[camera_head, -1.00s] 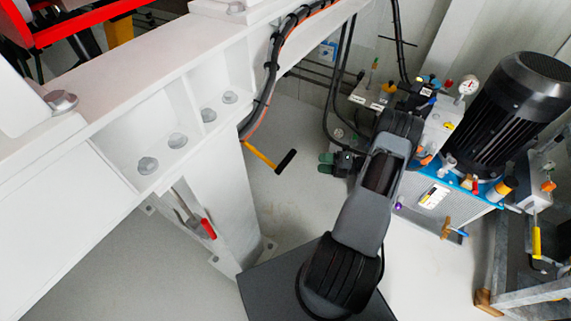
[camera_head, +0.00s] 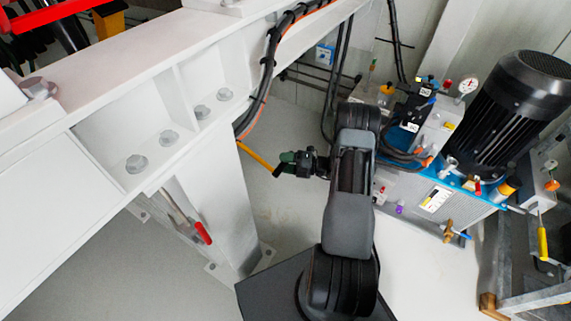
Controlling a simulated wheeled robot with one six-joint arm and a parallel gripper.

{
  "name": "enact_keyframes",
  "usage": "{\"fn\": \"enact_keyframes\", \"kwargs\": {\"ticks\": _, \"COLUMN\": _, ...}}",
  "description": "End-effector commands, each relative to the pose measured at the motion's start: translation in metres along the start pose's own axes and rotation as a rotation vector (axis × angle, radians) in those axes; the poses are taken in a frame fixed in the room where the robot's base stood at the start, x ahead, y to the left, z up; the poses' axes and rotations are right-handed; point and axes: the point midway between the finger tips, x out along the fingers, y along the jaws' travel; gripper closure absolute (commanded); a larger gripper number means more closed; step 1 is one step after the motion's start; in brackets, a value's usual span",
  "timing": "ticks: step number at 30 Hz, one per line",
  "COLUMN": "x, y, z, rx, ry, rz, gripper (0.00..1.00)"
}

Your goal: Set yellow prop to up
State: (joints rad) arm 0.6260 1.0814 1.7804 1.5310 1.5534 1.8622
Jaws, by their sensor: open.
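The yellow prop (camera_head: 256,156) is a thin yellow rod that sticks out from the white frame's leg, sloping down to the right, with a black grip at its end. The jaws are open. Whether the fingers touch the grip or lie on both sides of it, I cannot tell.
The white frame (camera_head: 120,85) with bolts fills the left. A red-handled lever (camera_head: 202,232) is on its leg. Black hoses (camera_head: 266,75) run down it. A blue pump unit with a black motor (camera_head: 515,110) stands at right. Grey floor is clear below the prop.

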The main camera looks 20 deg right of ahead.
Motion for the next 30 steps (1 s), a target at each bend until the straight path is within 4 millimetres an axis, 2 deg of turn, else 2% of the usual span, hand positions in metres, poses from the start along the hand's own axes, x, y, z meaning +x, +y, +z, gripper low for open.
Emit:
{"fn": "enact_keyframes", "kwargs": {"ticks": 10, "x": 0.0028, "y": 0.0001, "z": -0.0001, "rx": 0.0, "ry": 0.0, "rz": 0.0, "gripper": 0.47}}
{"fn": "enact_keyframes", "kwargs": {"ticks": 27, "x": 0.0025, "y": 0.0, "z": 0.0, "rx": 0.0, "ry": 0.0, "rz": 0.0, "gripper": 1.0}}
{"fn": "enact_keyframes", "kwargs": {"ticks": 30, "x": 0.0024, "y": 0.0, "z": 0.0, "rx": 0.0, "ry": 0.0, "rz": 0.0, "gripper": 1.0}}
